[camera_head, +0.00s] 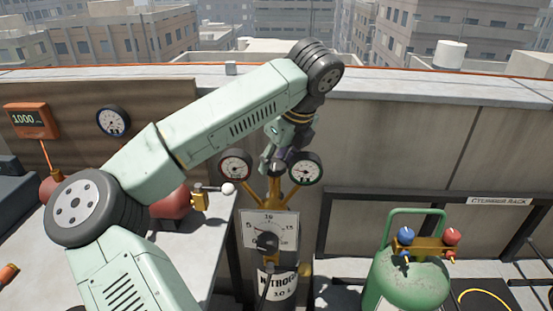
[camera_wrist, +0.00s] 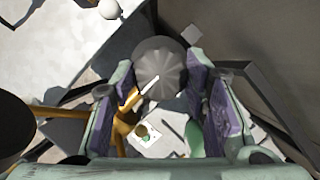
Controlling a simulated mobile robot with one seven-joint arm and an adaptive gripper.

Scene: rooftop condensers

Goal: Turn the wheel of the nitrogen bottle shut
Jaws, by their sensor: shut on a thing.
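The nitrogen bottle (camera_head: 280,287) stands upright below the middle of the head view, with a white label on it. Its dark ribbed wheel (camera_wrist: 160,62) shows in the wrist view, with a pale line pointing down and left from it. My gripper (camera_wrist: 163,85) has one finger on each side of the wheel and is shut on it. In the head view my gripper (camera_head: 274,158) is at the top of the bottle, between two round gauges, and hides most of the wheel.
A dial plate (camera_head: 270,229) hangs below the left gauge (camera_head: 235,166) and right gauge (camera_head: 306,168). A green cylinder (camera_head: 408,283) with blue and red knobs stands at right by the rack. A white-balled lever (camera_head: 227,188) and a bench are at left. A parapet wall runs behind.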

